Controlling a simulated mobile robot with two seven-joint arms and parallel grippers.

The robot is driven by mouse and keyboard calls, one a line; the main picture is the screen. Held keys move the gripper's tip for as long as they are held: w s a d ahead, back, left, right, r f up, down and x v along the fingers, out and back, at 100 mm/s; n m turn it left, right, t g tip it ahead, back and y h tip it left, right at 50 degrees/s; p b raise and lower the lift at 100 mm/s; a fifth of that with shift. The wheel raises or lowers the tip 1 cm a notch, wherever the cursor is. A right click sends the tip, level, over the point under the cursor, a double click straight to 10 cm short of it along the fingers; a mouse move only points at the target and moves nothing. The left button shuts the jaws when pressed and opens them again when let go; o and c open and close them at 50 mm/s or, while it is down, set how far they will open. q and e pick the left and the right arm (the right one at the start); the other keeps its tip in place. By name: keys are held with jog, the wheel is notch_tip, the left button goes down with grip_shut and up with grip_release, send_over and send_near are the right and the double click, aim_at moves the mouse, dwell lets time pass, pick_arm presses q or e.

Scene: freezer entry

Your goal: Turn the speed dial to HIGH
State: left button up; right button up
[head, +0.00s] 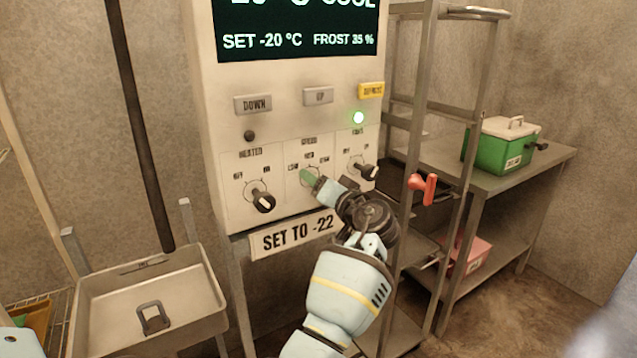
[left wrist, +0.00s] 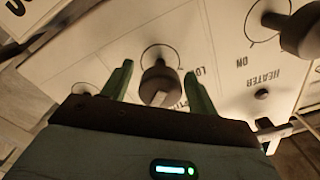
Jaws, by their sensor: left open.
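The speed dial is mostly hidden by my left gripper in the head view, on the lower middle of the white control panel (head: 225,150). In the left wrist view the dark speed dial knob (left wrist: 158,76) shows upside down, with LOW beside its right side. Its white mark faces down in that picture, toward the gripper body; the exact setting cannot be read. My left gripper (head: 307,176) is open, its green fingers on either side of the knob in the left wrist view (left wrist: 158,88). Contact with the knob cannot be told. My right gripper is not in view.
The heater dial (head: 263,201) is left of the speed dial and another dial (head: 369,171) is right. A "SET TO -22" sign (head: 292,236) hangs below.

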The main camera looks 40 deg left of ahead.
pick_arm(q)
jog(key=b+v, duration=0.1)
jog(key=v, duration=0.6)
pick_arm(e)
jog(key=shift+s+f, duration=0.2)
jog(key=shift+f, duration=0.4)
